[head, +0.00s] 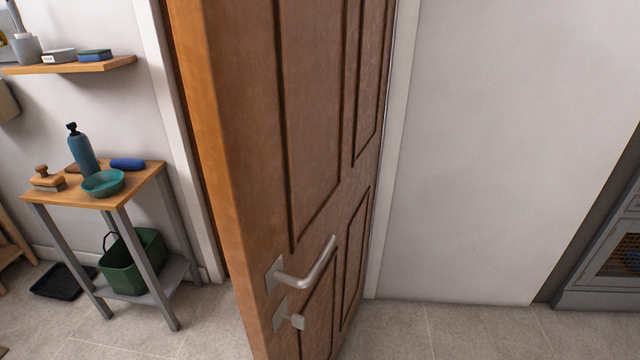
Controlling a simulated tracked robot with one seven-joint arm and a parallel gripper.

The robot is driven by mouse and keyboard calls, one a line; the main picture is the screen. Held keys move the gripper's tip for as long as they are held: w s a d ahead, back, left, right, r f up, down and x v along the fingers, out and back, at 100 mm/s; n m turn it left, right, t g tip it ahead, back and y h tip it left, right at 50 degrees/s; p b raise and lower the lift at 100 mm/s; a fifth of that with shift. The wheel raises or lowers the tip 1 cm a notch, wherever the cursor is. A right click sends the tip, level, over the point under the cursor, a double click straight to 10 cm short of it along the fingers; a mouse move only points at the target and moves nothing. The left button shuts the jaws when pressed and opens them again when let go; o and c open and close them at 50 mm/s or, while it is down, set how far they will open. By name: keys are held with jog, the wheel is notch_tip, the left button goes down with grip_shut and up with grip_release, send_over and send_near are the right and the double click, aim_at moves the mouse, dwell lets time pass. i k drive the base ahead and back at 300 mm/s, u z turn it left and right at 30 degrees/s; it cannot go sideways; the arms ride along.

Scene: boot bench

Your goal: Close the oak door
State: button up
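The oak door (315,130) is a brown panelled door in the middle of the head view. It stands open, swung out toward me, with its lighter orange-brown edge facing left. A metal lever handle (310,270) and a small metal thumb-turn (296,320) below it sit on the door's face near its free edge. The white door frame shows on both sides, with a left jamb (178,110) and a right jamb (393,150). My gripper is not in view.
Left of the door stands a small bench (60,195) with a bottle (82,150), a teal bowl (103,183) and a brush. A green basket (132,262) sits on its lower shelf. A grey cabinet (610,250) stands far right. The tiled floor (450,330) right of the door is clear.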

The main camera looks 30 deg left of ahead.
aim_at(286, 99)
jog(key=z, duration=0.55)
jog(key=i, duration=0.1)
jog(key=u, duration=1.7)
jog(key=k, duration=0.6)
jog(key=u, duration=0.3)
jog(key=i, duration=0.4)
